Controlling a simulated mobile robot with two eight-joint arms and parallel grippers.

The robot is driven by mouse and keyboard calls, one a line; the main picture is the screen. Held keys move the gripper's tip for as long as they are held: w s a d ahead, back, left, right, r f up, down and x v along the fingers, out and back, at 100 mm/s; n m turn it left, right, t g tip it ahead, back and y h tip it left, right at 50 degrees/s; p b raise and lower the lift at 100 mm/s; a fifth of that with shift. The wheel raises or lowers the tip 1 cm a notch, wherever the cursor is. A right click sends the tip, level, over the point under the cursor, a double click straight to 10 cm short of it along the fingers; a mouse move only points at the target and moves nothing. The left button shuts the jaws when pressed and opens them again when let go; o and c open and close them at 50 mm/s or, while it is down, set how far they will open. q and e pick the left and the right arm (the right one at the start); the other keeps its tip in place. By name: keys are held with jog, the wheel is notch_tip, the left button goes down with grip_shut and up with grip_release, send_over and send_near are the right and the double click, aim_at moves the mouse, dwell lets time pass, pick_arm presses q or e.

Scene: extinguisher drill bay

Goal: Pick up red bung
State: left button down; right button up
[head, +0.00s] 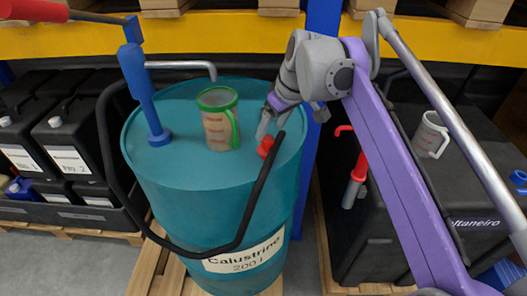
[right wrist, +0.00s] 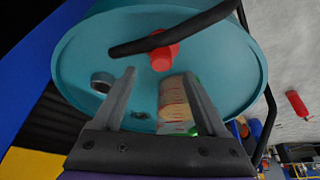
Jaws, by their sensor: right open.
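The red bung (head: 265,147) is on the top of the teal drum (head: 175,172), near its right edge. It also shows in the right wrist view (right wrist: 163,59), just beyond the fingertips. A black hose (head: 262,182) runs close by it and crosses part of it in the right wrist view (right wrist: 185,32). My right gripper (head: 270,122) is open and empty, just above and behind the bung in the head view. In the right wrist view its fingers (right wrist: 160,74) stand apart with nothing between their tips. My left gripper is not in view.
A green-rimmed measuring jug (head: 216,128) and a blue pump (head: 146,98) with a grey spout (head: 185,65) stand on the drum. Black canisters (head: 70,135) are at left. Another jug (head: 431,135) stands on a black container at right. A blue post (head: 321,18) rises behind.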

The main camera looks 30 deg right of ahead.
aim_at(264, 144)
jog(key=x, duration=0.4)
jog(key=b+x, duration=0.1)
jog(key=x, duration=0.3)
jog(key=shift+s+f, duration=0.1)
jog(key=shift+s, duration=0.15)
grip_shut()
